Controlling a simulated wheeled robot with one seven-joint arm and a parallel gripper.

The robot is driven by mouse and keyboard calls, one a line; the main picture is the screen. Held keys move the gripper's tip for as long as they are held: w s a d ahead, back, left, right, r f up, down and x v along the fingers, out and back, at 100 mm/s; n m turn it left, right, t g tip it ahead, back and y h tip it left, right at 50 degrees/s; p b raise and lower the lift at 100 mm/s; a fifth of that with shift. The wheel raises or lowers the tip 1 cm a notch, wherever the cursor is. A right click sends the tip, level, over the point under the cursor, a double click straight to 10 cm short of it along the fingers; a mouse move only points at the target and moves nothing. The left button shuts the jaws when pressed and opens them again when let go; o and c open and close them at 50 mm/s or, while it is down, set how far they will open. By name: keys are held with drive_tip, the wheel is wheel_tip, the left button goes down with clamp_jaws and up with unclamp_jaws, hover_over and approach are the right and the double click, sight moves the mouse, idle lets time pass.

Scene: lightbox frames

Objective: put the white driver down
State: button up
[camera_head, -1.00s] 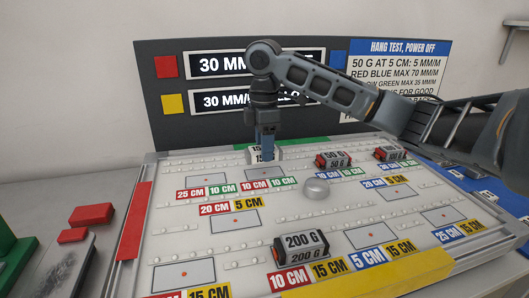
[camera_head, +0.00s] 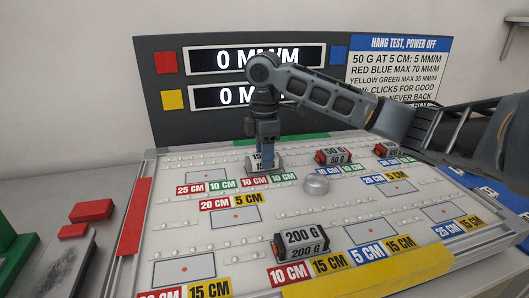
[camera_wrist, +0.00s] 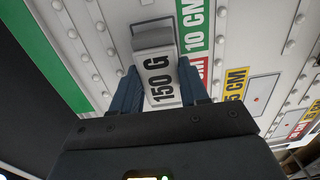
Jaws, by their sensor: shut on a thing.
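The white driver is a white block marked 150 G with a grey end (camera_wrist: 160,75). It is between the two blue fingers of my gripper (camera_wrist: 162,88), which is shut on it. In the head view my gripper (camera_head: 263,150) points down on the block (camera_head: 264,165), at the back row of the white board (camera_head: 330,215), just behind the red and green 10 CM labels. The block looks level and low at the board. Whether its underside touches the board cannot be told. My wrist hides part of it.
A red-ended 50 G block (camera_head: 334,157) stands to the right, with another block (camera_head: 388,150) beyond. A grey knob (camera_head: 316,185) is in front. A 200 G block (camera_head: 301,244) sits near the front. Display panels (camera_head: 255,60) stand behind. Several outlined spots are empty.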

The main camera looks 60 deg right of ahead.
drive_tip(key=o, duration=1.2)
drive_tip(key=shift+o, duration=0.2)
wheel_tip(320, 180, up, 13)
drive_tip(key=shift+r, duration=0.15)
